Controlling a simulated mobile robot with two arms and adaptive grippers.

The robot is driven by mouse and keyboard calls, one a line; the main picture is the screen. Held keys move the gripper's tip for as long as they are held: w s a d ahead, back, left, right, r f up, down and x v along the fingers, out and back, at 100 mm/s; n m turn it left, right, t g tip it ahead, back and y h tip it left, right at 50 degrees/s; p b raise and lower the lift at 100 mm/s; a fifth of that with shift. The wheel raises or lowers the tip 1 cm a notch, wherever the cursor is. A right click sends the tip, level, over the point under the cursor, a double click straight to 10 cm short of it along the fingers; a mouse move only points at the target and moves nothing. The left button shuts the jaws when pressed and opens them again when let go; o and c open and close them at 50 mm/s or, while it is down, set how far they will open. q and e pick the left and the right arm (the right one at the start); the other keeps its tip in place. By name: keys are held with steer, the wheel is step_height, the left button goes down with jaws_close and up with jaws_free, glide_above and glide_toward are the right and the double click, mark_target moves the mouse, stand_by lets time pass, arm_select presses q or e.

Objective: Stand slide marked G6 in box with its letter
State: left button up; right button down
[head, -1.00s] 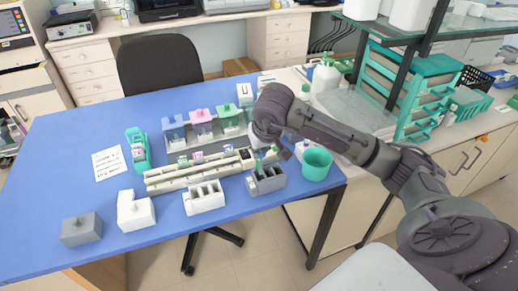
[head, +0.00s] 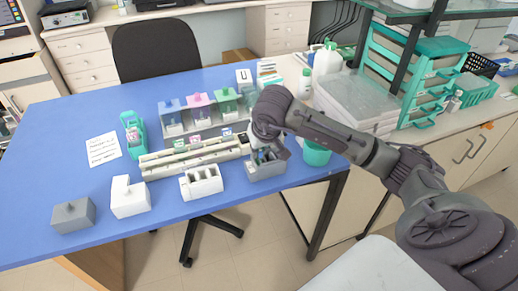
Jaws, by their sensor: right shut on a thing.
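My right gripper (head: 262,152) is over the grey slotted box (head: 268,174) at the right of the blue table. It is shut on a slide, which is mostly hidden by the gripper and too small for its mark to be read. I cannot tell whether the slide's lower end is inside a slot. A white slotted box (head: 203,192) stands to the left of the grey one. Any letters on the boxes cannot be read. A long cream rack (head: 165,171) behind them holds a few slides with green and pink labels. My left gripper is out of view.
Blue, pink and green staining jars (head: 200,110) stand behind the rack. A teal cup (head: 316,155) is close to the right of the gripper. A white block (head: 130,201) and a grey block (head: 73,220) stand front left.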

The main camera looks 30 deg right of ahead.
steer(key=shift+f+b, duration=0.25)
steer(key=shift+b, duration=0.1)
stand_by(0.8)
steer(key=c, duration=1.2)
jaws_free()
steer(key=v, duration=1.2)
steer(key=shift+s, duration=0.1)
